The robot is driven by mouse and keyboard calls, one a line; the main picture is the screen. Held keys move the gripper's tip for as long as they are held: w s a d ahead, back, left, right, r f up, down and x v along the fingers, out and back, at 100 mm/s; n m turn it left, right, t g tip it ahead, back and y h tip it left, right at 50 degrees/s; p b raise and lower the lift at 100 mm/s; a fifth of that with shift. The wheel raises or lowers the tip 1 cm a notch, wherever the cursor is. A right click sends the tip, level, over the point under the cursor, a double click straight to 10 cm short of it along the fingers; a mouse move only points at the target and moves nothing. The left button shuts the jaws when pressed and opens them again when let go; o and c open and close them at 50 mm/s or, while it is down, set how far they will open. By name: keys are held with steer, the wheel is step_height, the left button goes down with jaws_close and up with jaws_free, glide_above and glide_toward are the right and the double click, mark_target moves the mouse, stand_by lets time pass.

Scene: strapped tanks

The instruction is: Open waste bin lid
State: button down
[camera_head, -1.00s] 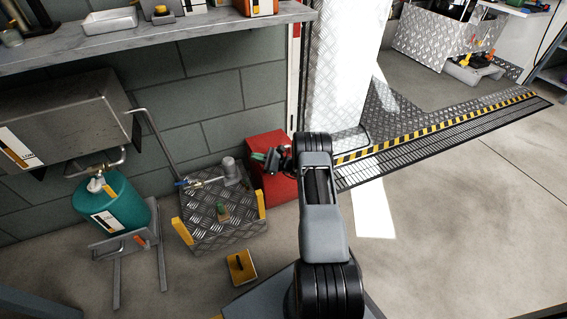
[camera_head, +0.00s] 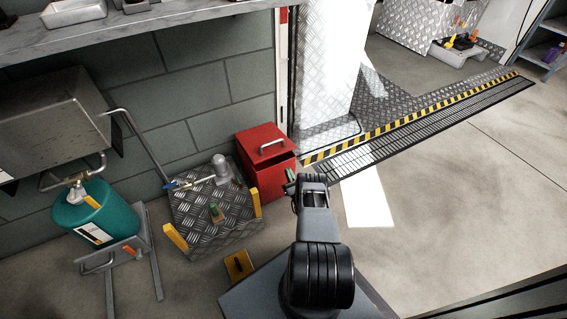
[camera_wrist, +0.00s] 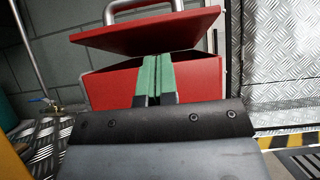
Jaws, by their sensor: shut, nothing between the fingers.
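The red waste bin (camera_head: 266,180) stands on the floor against the wall. My gripper (camera_wrist: 154,76) has green fingers, shut together and empty, in front of the bin just under the lid edge. In the head view my gripper (camera_head: 290,177) is at the bin's right side; contact is unclear.
A tread-plate platform (camera_head: 215,205) with yellow corner posts and a valve pipe is left of the bin. A teal tank (camera_head: 95,212) stands farther left. A yellow-striped ramp edge (camera_head: 400,120) lies to the right. The floor at right is clear.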

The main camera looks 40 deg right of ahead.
steer(key=b+x, duration=0.4)
steer(key=x, duration=0.2)
steer(key=shift+b, duration=0.3)
steer(key=shift+a, duration=0.1)
steer(key=shift+r, duration=0.1)
